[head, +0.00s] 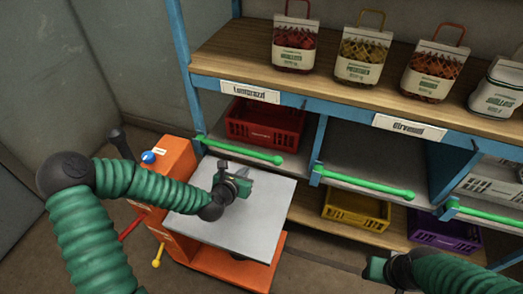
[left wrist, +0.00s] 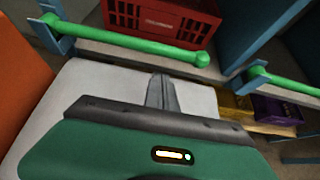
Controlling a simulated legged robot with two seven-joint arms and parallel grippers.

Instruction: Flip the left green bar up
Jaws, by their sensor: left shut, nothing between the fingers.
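The left green bar (head: 240,150) lies nearly level across the front of the shelf bay with the red crate, hinged at its left end. It also shows in the left wrist view (left wrist: 120,40), beyond my fingertips. My left gripper (head: 222,168) is shut and empty above the grey tabletop of the orange cart, apart from the bar and on the near side of it. Its closed fingers show in the left wrist view (left wrist: 161,88). My right gripper (head: 374,268) is at the lower right, partly hidden by its arm; its fingers are unclear.
The orange cart (head: 176,160) stands against the blue-framed shelf. A red crate (head: 265,124) sits behind the left bar. Other green bars (head: 365,185) cross the bays to the right. A yellow crate (head: 356,211) and a purple crate (head: 445,232) sit lower. Sacks (head: 295,45) stand on top.

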